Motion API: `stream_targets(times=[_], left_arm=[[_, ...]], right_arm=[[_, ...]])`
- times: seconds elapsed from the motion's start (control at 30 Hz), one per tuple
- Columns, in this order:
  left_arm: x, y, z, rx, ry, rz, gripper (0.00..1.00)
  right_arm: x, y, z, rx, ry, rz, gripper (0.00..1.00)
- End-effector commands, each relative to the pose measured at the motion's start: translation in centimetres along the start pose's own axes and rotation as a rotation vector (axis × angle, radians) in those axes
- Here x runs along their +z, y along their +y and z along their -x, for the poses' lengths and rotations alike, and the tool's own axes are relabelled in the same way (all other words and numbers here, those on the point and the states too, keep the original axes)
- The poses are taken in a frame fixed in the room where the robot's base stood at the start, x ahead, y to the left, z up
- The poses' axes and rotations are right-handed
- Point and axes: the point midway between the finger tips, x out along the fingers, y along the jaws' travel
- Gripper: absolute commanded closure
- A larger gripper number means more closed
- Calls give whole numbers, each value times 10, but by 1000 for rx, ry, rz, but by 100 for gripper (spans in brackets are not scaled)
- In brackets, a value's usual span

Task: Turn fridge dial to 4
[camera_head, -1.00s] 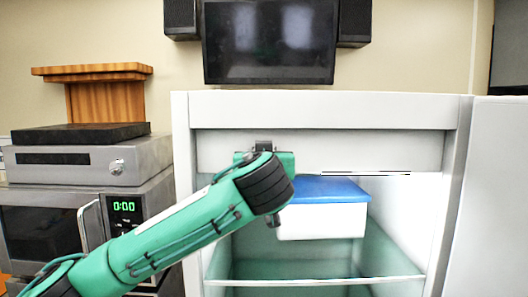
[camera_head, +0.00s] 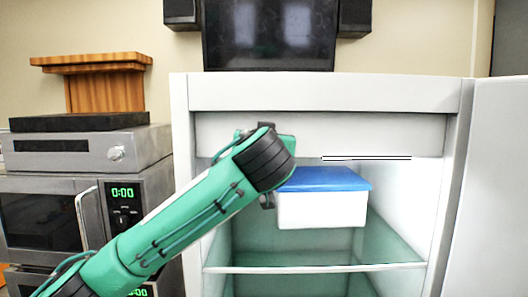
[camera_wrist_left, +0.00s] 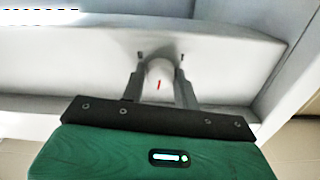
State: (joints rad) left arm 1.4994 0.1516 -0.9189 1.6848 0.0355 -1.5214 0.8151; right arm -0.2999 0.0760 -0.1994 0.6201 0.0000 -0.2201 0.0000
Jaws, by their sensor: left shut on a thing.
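The fridge dial (camera_wrist_left: 159,74) is a round white knob with a red pointer mark, on the pale panel at the top of the fridge interior in the left wrist view. The pointer is tilted slightly right of straight up in that view. My left gripper (camera_wrist_left: 161,66) has one finger on each side of the dial and is shut on it. In the head view my left arm and left gripper (camera_head: 266,165) reach into the fridge (camera_head: 318,92) and hide the dial. No scale numbers can be read. My right gripper is not in view.
A white box with a blue lid (camera_head: 322,208) hangs or stands just right of my gripper, above a glass shelf (camera_head: 315,268). The open fridge door (camera_head: 500,180) is at the right. A microwave (camera_head: 45,222) stands at the left.

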Motion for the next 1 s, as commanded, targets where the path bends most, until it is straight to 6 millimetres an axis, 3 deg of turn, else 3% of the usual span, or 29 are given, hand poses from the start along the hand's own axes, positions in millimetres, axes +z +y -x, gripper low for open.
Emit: stream_targets(times=[0.03, 0.3, 1.0], left_arm=[[8, 2, 0, 2, 0, -22, 92], [5, 2, 0, 1, 1, -206, 92], [2, 3, 0, 0, 0, -796, 92]], right_arm=[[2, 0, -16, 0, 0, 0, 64], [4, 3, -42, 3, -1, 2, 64], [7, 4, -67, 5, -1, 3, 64]])
